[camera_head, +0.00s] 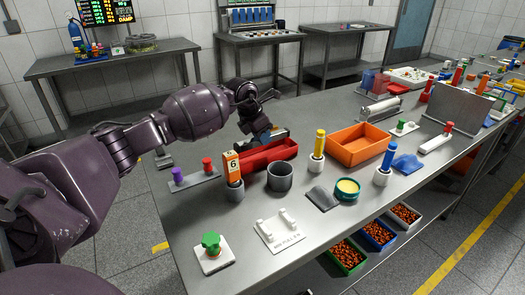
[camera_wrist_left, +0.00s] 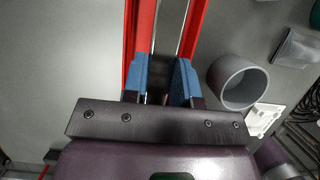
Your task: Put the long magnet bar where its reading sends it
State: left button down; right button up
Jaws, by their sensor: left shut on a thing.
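My left gripper (camera_head: 262,136) reaches in from the left over the red tray (camera_head: 268,158), its blue fingers low beside the tray's far side. In the left wrist view the fingers of the left gripper (camera_wrist_left: 160,82) are shut on a narrow dark piece between the two red tray walls (camera_wrist_left: 194,28). A long grey strip (camera_wrist_left: 167,30), which I take for the long magnet bar, runs away from the fingers between those walls. Its far end is out of view, and I cannot tell whether it is clear of the tray floor. My right gripper is not in view.
A dark grey cup (camera_head: 280,178) and an orange block marked 6 (camera_head: 231,164) stand just in front of the tray. An orange bin (camera_head: 358,147), a yellow cylinder (camera_head: 319,144) and a blue cylinder (camera_head: 388,158) stand to the right.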

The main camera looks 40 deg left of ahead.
aim_at(257, 139)
pick_arm(q)
notch_tip(257, 139, down, 5)
jog(key=shift+f+b, duration=0.2)
jog(key=shift+b, duration=0.15)
jog(key=shift+r, duration=0.1)
jog(key=c, duration=1.2)
grip_release()
jog(key=shift+r, duration=0.2)
jog(key=p+v, duration=0.2)
jog(key=v, duration=0.8)
jog(key=shift+s+a+r, duration=0.1)
jog(key=shift+s+r, duration=0.25)
jog(key=shift+r, duration=0.3)
